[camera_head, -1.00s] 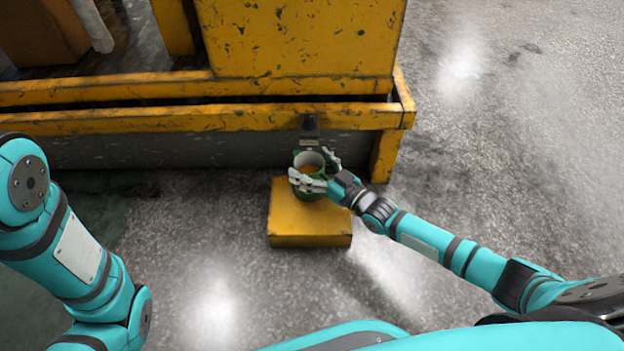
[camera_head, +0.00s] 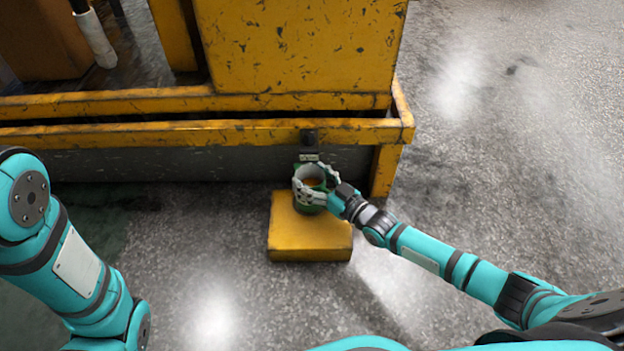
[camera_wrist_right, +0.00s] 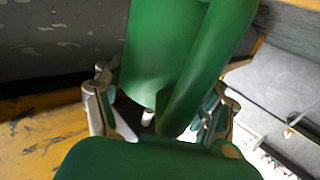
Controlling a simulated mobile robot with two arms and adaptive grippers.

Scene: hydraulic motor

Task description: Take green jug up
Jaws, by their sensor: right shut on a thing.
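The green jug (camera_head: 310,208) stands at the back of a yellow block (camera_head: 309,238), in front of the yellow machine frame. An orange-brown patch shows inside its pale rim. My right gripper (camera_head: 314,187) is shut on the jug, with its fingers on both sides of it. In the right wrist view the jug's green wall and handle (camera_wrist_right: 165,60) fill the middle, with the gripper fingers (camera_wrist_right: 158,115) on either side. I cannot tell whether the jug touches the block. My left arm shows at the left edge, but its gripper is not in view.
A large yellow panel (camera_head: 300,50) rises above. The grey floor (camera_head: 500,200) at the right is clear.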

